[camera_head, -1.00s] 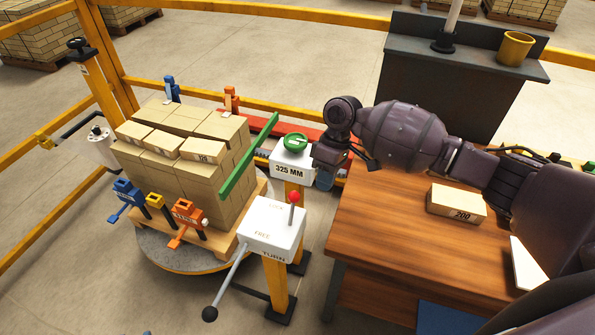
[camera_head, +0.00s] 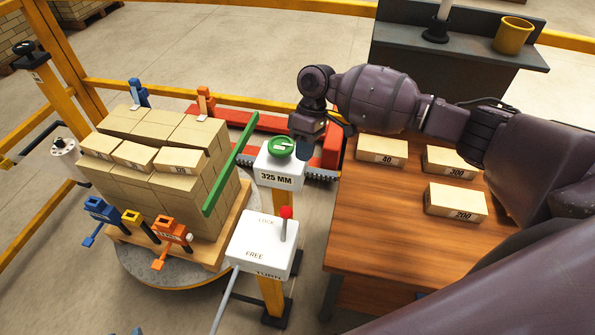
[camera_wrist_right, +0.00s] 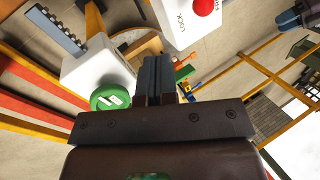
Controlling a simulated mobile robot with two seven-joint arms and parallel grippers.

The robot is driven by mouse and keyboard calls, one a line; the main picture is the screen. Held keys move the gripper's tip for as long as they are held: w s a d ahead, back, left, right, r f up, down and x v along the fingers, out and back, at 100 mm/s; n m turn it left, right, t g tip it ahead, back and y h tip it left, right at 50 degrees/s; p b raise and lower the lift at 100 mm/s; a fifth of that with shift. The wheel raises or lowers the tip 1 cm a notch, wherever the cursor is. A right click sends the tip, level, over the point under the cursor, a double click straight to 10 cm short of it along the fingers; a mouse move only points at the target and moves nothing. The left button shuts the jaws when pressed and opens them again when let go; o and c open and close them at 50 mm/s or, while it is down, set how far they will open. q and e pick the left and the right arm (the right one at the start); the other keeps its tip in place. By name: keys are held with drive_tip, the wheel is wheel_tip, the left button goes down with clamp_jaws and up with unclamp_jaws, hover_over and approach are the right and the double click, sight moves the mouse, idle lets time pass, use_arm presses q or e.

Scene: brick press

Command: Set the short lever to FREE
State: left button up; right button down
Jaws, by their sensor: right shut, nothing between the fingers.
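The short lever (camera_head: 284,228) has a red knob and stands upright on a white box (camera_head: 262,243) marked LOCK and FREE. It is nearer the LOCK mark, at the box's far end. In the right wrist view the red knob (camera_wrist_right: 205,5) is cut by the top edge. My right gripper (camera_head: 304,152) is shut and empty, pointing down beside the 325 MM dial box, beyond the lever and apart from it. Its shut fingers also show in the right wrist view (camera_wrist_right: 157,82). My left gripper is not seen.
The green dial (camera_head: 281,147) on its white box (camera_head: 279,172) is close by my right gripper. A green bar (camera_head: 230,165) slants beside the stacked bricks (camera_head: 165,160). A wooden table (camera_head: 400,240) with several labelled bricks stands right. A long lever (camera_head: 222,303) hangs below the LOCK/FREE box.

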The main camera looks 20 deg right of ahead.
approach(285, 225)
drive_tip(key=w+d+f, duration=0.3)
drive_tip(key=w+f, duration=0.1)
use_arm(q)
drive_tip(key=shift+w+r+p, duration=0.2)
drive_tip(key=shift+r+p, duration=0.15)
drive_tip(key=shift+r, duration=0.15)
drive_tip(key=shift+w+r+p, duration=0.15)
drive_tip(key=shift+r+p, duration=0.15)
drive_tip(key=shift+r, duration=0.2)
use_arm(e)
drive_tip(key=s+a, duration=0.2)
drive_tip(key=shift+s+a+f, duration=0.2)
drive_tip(key=shift+s, duration=0.15)
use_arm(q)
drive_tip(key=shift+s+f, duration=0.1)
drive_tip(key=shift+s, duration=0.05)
use_arm(e)
drive_tip(key=shift+w, duration=0.1)
